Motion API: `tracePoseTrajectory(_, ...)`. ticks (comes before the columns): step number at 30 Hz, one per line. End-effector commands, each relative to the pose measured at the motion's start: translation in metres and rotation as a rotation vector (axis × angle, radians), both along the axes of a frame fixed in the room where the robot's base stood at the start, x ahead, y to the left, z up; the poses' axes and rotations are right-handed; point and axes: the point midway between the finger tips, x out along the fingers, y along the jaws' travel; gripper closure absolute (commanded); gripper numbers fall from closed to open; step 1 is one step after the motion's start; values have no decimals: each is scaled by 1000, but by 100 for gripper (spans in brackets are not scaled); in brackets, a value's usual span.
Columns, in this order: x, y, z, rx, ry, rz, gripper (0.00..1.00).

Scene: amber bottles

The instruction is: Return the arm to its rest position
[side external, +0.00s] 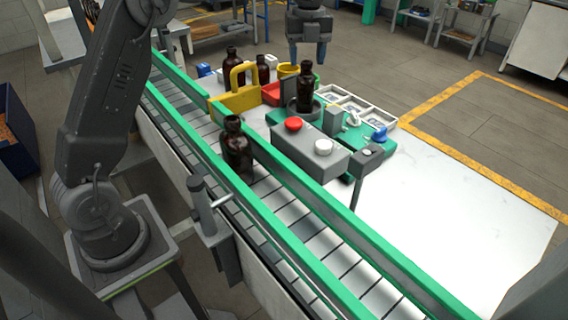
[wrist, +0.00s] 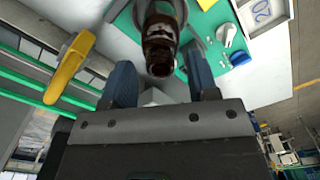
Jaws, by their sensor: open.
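That bottle stands upright in a round grey holder on a green base. Another amber bottle (side external: 237,148) stands on the conveyor (side external: 290,215). Two more amber bottles (side external: 233,66) (side external: 263,69) stand behind the yellow handled piece (side external: 235,98).
A grey box with a red button (side external: 293,124) and a white button (side external: 323,147) stands in front of the holder. A white sectioned tray (side external: 372,113) lies behind. Green rails (side external: 330,217) edge the conveyor. The right of the white table (side external: 450,215) is clear.

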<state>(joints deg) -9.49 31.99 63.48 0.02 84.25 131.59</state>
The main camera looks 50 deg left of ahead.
Motion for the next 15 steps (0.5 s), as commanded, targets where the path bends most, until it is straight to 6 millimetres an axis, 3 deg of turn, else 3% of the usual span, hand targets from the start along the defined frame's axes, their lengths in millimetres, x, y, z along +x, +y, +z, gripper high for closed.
tracePoseTrajectory(9,0,0,53,1,2,0,46)
tracePoseTrajectory(15,0,0,75,1,3,1,46)
